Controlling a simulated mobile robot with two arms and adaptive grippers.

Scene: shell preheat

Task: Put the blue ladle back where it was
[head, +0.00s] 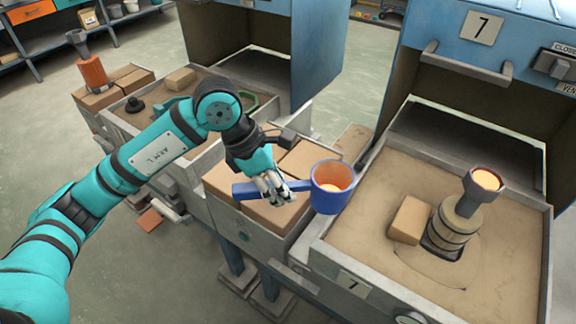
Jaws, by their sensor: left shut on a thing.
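The blue ladle (331,187) has a round cup with a glowing orange inside and a thick blue handle pointing left. My left gripper (275,190) is shut on the handle, with its fingers around it. The ladle's cup is over the gap between the bin of tan blocks and the sandy tray on the right. I cannot tell whether the ladle touches anything below it. My right gripper is not in view.
A sandy tray (345,243) on the right holds a ringed mould with a glowing cup (455,220) and a tan block (409,220). Tan blocks (268,212) fill the bin under the ladle. A blue cabinet (500,45) marked 7 stands behind the tray.

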